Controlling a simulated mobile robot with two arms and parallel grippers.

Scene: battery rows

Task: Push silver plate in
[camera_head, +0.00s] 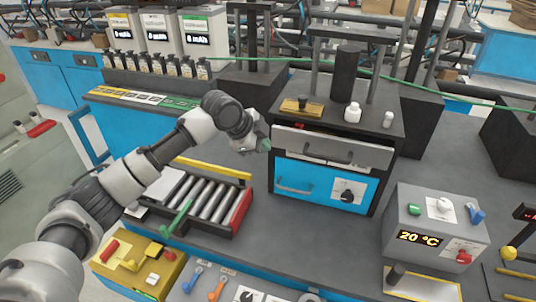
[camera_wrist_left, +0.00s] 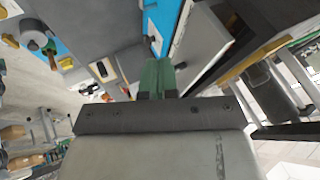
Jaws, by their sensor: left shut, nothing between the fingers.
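The silver plate (camera_head: 296,140) is the grey front with a dark bar handle on the upper part of a dark cabinet. It stands out from the cabinet, with a gap behind its top edge. My left gripper (camera_head: 266,146) is at the left end of this plate, with its green fingers shut and empty. I cannot tell whether they touch it. In the left wrist view the shut green fingers (camera_wrist_left: 157,76) point toward the cabinet, and a grey panel (camera_wrist_left: 215,40), likely the plate, is just to their right. My right gripper is not in view.
A blue drawer (camera_head: 300,187) with a handle and a dial is below the plate. A roller tray (camera_head: 243,208) with a red end is at the left. A grey temperature box (camera_head: 409,220) stands at the right. White bottles (camera_head: 352,113) stand on the cabinet top.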

